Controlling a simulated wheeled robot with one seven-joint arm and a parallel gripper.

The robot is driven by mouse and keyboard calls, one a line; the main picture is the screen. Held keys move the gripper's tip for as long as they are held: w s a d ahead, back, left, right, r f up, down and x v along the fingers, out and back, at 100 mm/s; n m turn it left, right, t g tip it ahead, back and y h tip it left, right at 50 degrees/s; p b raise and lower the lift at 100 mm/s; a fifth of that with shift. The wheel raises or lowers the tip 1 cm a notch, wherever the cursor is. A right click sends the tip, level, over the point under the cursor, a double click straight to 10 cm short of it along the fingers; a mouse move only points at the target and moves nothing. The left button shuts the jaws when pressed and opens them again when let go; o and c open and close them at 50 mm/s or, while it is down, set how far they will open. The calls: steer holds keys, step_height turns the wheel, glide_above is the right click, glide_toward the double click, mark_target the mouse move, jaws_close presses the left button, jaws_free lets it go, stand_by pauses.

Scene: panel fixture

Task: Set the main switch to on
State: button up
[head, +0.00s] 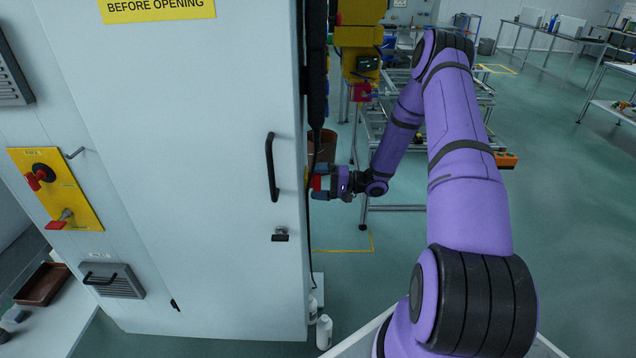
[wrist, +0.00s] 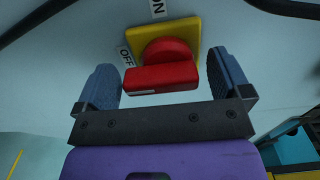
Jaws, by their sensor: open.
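The main switch (wrist: 162,76) is a red rotary handle on a yellow plate (wrist: 183,29), seen close up in the wrist view. An OFF label (wrist: 126,56) is at the plate's left and an ON label (wrist: 158,8) at its top. The handle's bar lies roughly level in that view, its left end towards the OFF side. My gripper (wrist: 160,72) is open, with one blue-grey finger on each side of the handle and visible gaps to both. In the head view, my gripper (head: 321,182) is at the cabinet's right side, with a bit of red between its fingers.
The pale cabinet (head: 210,190) fills the left, with a black door handle (head: 271,167) near its right edge. Another yellow plate (head: 58,190) with red handles is on its front. A metal-framed bench (head: 440,105) stands behind my arm. Open floor lies to the right.

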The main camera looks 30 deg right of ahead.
steer(key=c, duration=0.9)
steer(key=shift+c, duration=0.2)
steer(key=shift+m, duration=0.4)
steer(key=m, duration=0.4)
steer(key=shift+s, duration=0.15)
steer(key=m, duration=0.4)
steer(key=shift+s+a, duration=0.1)
steer(key=m, duration=0.5)
steer(key=shift+r, duration=0.15)
steer(key=shift+s+r+m, duration=0.1)
steer(key=shift+r+m, duration=0.05)
steer(key=shift+m, duration=1.85)
